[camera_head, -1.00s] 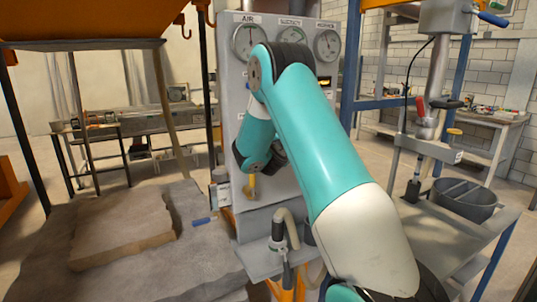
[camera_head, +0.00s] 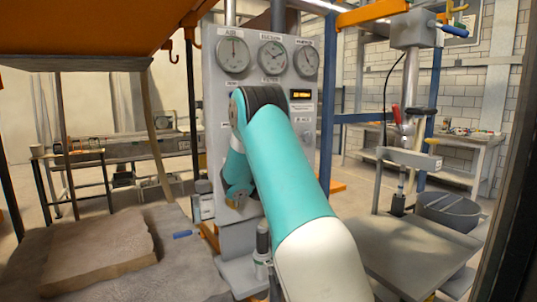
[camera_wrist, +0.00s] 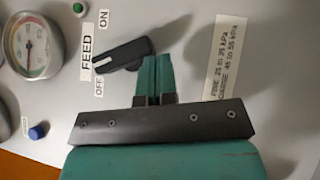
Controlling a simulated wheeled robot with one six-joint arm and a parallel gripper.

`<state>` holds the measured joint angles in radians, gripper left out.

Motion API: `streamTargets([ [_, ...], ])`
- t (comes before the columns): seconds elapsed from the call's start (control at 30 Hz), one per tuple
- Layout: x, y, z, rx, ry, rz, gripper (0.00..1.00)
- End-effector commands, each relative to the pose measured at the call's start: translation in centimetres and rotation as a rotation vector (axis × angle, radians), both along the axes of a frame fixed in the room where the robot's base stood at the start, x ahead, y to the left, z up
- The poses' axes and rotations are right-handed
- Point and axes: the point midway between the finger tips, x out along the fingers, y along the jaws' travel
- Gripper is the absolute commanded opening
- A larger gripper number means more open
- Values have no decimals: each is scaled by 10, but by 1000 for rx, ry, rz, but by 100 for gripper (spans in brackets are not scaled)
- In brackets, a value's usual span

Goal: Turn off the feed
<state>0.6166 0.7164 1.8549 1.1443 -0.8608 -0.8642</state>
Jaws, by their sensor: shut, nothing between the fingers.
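The feed valve's black lever (camera_wrist: 124,52) is in the wrist view on the pale panel (camera_wrist: 200,25). It lies tilted, its white-marked left end near the FEED label (camera_wrist: 87,54). The ON label (camera_wrist: 103,18) is above the lever and the OFF label (camera_wrist: 99,87) below its left end. My gripper (camera_wrist: 155,62) is shut and empty, its teal fingertips just below the lever's right end. I cannot tell whether they touch it. In the head view my arm covers much of the panel (camera_head: 212,110), and the lever is hidden there.
A gauge (camera_wrist: 33,35), a green button (camera_wrist: 79,8) and a blue button (camera_wrist: 38,131) are left of the lever. A pressure-range label (camera_wrist: 225,58) is to the right. A sand block (camera_head: 100,250) lies left of the panel; a grey basin (camera_head: 447,210) is right.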

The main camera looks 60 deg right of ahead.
Motion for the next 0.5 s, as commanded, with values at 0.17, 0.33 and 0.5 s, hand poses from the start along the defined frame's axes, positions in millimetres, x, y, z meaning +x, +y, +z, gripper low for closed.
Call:
streamTargets([
  [0.17, 4, 14, -17, -1, 0, -3, 0],
  [0.33, 0, 43, -31, -1, 4, -7, 0],
  [0.5, -15, 77, -42, -1, 2, -11, 0],
])
